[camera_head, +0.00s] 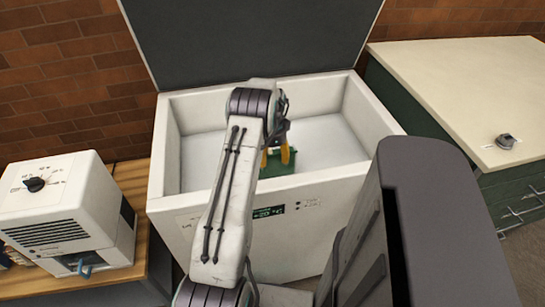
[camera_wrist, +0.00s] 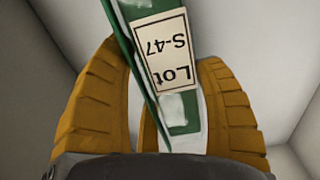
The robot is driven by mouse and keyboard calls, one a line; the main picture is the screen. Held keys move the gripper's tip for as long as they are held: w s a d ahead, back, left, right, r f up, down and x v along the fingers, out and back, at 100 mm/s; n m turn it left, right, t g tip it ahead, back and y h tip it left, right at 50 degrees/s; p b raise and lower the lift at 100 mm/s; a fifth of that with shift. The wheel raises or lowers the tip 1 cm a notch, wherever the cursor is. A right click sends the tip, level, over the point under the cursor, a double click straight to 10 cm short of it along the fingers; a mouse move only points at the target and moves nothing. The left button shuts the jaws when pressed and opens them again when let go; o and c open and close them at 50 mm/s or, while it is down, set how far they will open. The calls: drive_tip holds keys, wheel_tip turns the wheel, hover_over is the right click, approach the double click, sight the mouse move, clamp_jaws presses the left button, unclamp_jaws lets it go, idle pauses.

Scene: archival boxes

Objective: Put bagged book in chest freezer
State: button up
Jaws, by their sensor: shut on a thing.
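The chest freezer (camera_head: 265,240) is a white box with its dark lid (camera_head: 250,40) raised at the back. My arm reaches over its front wall. My gripper (camera_head: 280,158), with yellow fingers, is inside the opening and shut on a green book (camera_head: 279,166). In the wrist view my gripper (camera_wrist: 165,110) has a ridged finger on each side of the book (camera_wrist: 128,45), which bears a label reading "Lot S-47". Pale freezer walls lie around it. My arm hides part of the freezer's left interior. I cannot tell whether the book touches the freezer floor.
A white appliance with a dial (camera_head: 70,215) stands on a wooden bench (camera_head: 140,265) at the left. A green cabinet with a cream top (camera_head: 465,85) stands at the right, with a small grey object (camera_head: 505,141) on it. A brick wall is behind.

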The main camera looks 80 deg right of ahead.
drive_tip(key=shift+f, duration=0.1)
drive_tip(key=o, duration=1.3)
wheel_tip(320, 180, up, 12)
drive_tip(key=shift+r+p, duration=0.2)
drive_tip(key=shift+p, duration=0.25)
